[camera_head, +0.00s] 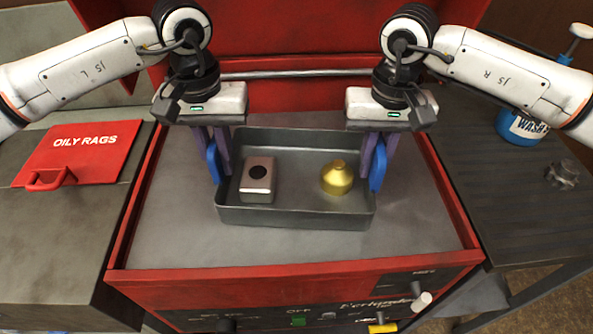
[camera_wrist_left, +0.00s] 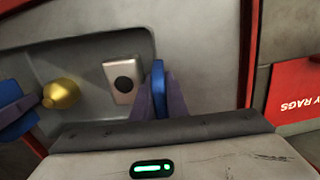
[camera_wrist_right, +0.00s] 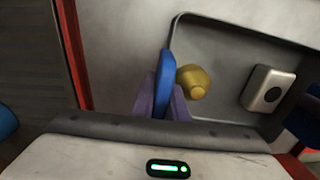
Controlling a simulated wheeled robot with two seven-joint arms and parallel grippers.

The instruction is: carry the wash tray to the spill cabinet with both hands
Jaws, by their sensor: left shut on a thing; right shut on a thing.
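The wash tray (camera_head: 295,217) is a dark grey shallow tray with a blue handle at each end. It is level over the grey top of a red-edged bench; I cannot tell whether it touches the top. A silver box with a dark round spot (camera_head: 257,178) and a brass-coloured rounded part (camera_head: 337,178) lie in it. My left gripper (camera_head: 221,163) is shut on the left blue handle (camera_wrist_left: 158,88). My right gripper (camera_head: 373,165) is shut on the right blue handle (camera_wrist_right: 166,85). I cannot identify the spill cabinet.
The bench top (camera_head: 180,225) is bare around the tray, with a red rim and front knobs. A red OILY RAGS lid (camera_head: 85,155) is on the left worktop. A blue wash container (camera_head: 520,128) and a metal part (camera_head: 562,173) stand on the dark right table. Red panels rise behind.

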